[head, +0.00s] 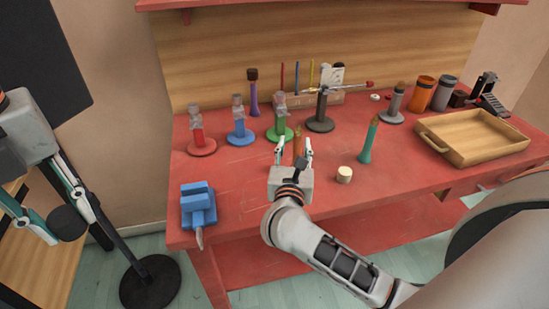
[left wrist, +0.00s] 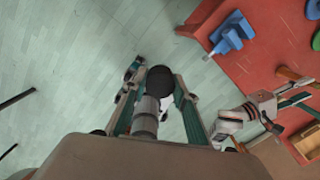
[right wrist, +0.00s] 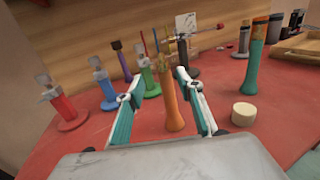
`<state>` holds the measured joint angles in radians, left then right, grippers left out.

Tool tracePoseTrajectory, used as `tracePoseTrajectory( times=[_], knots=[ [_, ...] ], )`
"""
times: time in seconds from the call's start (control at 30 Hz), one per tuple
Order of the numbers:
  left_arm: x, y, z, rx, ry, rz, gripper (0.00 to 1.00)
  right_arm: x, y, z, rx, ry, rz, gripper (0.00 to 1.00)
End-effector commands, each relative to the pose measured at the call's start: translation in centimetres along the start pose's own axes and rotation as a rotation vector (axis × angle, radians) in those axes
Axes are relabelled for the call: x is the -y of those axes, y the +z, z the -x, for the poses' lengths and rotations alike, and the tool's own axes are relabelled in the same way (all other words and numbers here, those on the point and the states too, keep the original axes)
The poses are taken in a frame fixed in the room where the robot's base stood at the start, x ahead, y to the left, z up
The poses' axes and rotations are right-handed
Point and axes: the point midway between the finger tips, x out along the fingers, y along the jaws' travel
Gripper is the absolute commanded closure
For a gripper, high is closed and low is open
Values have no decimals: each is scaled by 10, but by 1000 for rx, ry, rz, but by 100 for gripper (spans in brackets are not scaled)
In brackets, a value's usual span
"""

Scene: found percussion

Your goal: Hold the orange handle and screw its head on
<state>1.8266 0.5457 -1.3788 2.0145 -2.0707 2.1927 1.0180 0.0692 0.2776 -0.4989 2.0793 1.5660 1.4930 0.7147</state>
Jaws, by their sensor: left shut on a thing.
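The orange handle (head: 297,145) stands upright on the red table. In the right wrist view the orange handle (right wrist: 170,100) is between the two fingers, with gaps on both sides. My right gripper (head: 294,150) is open around it, and it also shows in the right wrist view (right wrist: 160,92). My left gripper (head: 68,212) is off the table to the left, over the floor. It is shut on a dark round head (left wrist: 160,80) with a grey cylindrical part (left wrist: 146,112). The dark head also shows in the head view (head: 67,223).
A teal handle (head: 369,142) and a cream cylinder (head: 344,174) stand right of my right gripper. A blue vise-like block (head: 198,206) sits at the front left. Red, blue and green stands line the back left. A wooden tray (head: 436,145) is at right. A black stand base (head: 150,286) is on the floor.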

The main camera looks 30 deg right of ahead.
Motion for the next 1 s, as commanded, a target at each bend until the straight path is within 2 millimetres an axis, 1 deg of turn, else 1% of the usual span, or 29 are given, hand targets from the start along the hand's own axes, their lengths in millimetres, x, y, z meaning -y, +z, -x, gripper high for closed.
tracePoseTrajectory(
  times=[0.07,0.27,0.4,0.5,0.8,0.83,0.87,0.9,0.97,1.0],
  knots=[
    [0,0,2,1,0,0,88,2,1,-5,2,-1,2,63],
    [0,0,9,5,-2,0,88,9,4,-34,5,-2,3,63],
    [0,0,9,5,-2,0,88,8,2,-48,2,-1,1,63],
    [0,0,9,5,-2,0,88,8,1,-52,0,-1,1,63],
    [0,0,9,5,-2,0,88,8,0,-52,0,-1,0,63],
    [0,0,9,5,-2,0,88,8,0,-52,0,-1,0,66],
    [0,0,9,5,-1,0,88,8,0,-52,0,-1,0,74],
    [0,0,9,5,-2,0,88,8,0,-52,0,-1,0,84],
    [0,0,9,5,-2,0,88,8,0,-52,0,-1,0,100],
    [0,0,9,5,-2,0,88,8,0,-52,0,-1,0,100]
  ],
)
